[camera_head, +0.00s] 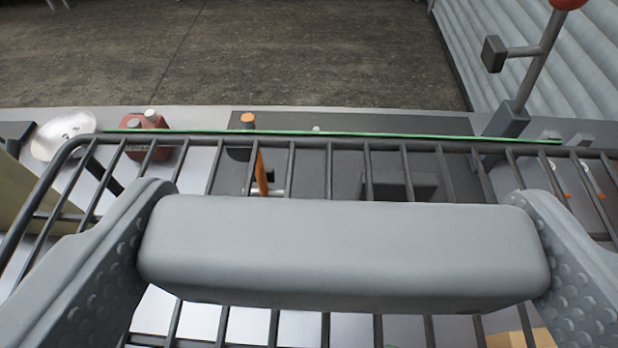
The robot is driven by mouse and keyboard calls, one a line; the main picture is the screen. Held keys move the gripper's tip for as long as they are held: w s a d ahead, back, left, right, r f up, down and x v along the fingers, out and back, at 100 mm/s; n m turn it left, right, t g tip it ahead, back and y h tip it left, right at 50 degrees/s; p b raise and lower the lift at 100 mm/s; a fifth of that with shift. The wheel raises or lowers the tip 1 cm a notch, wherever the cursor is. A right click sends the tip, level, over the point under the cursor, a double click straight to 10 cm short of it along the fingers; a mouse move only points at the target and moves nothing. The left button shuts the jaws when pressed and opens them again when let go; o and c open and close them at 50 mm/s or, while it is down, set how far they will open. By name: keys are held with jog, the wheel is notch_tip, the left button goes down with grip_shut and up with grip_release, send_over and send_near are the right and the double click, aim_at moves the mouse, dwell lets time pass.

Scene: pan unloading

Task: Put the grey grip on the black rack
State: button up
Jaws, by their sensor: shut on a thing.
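The grey grip (345,250) is a long rounded grey bar lying crosswise in the lower middle of the view. My gripper (345,255) is shut on it, with one dimpled finger pressed against each end. The black rack (400,143) is a wire grid of dark bars. It shows beyond the grip and also below it, so the grip overlaps the rack in the picture. I cannot tell whether the grip touches the bars, and the part of the rack behind the grip is hidden.
Behind the rack lie a thin green rod (300,133), a red box-like object (148,135), a white dish (62,132) and an orange-tipped stick (262,170). A grey post with a red knob (568,4) rises at right. Bare concrete floor (230,55) lies beyond.

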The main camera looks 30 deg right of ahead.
aim_at(328, 299)
jog(key=shift+w+d, duration=0.1)
jog(key=shift+w, duration=0.2)
jog(key=shift+f, duration=1.75)
jog(key=shift+f, duration=0.15)
jog(key=o, duration=0.7)
jog(key=shift+s+r, duration=0.15)
jog(key=shift+r, duration=0.05)
jog(key=v, duration=1.1)
jog(key=shift+s+a+r, duration=0.15)
jog(key=shift+s+a, duration=0.1)
jog(key=shift+s, duration=0.05)
